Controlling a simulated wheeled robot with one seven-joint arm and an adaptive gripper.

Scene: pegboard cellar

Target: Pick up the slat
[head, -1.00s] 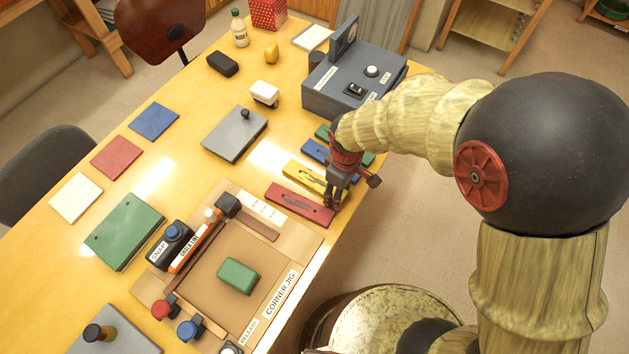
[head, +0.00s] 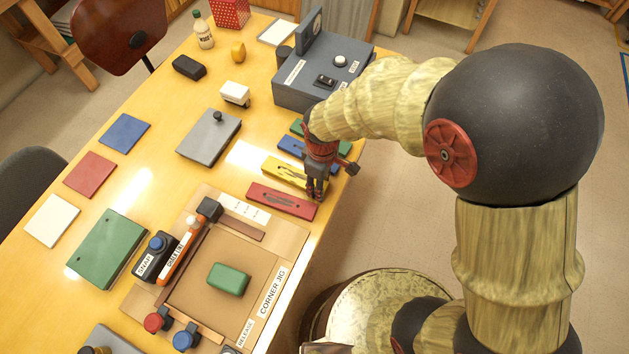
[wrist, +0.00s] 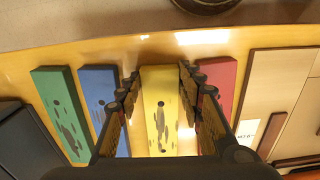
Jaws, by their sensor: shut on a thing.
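The slats are flat coloured bars with dark slots and holes, lying side by side near the table's edge. The yellow slat (head: 283,170) lies between the red slat (head: 282,200) and the blue slat (head: 289,145). My gripper (head: 316,193) points down over the yellow slat's right end and hides it in the head view. In the wrist view, the fingers of my gripper (wrist: 160,92) sit on both long sides of the yellow slat (wrist: 165,84), shut on it. It seems to be at table level; I cannot tell whether it is raised.
A green slat (wrist: 58,105) lies beyond the blue one. The corner jig (head: 262,312), with a green block (head: 229,280) in it, stands in front of the red slat. A grey box (head: 300,92) stands behind the slats.

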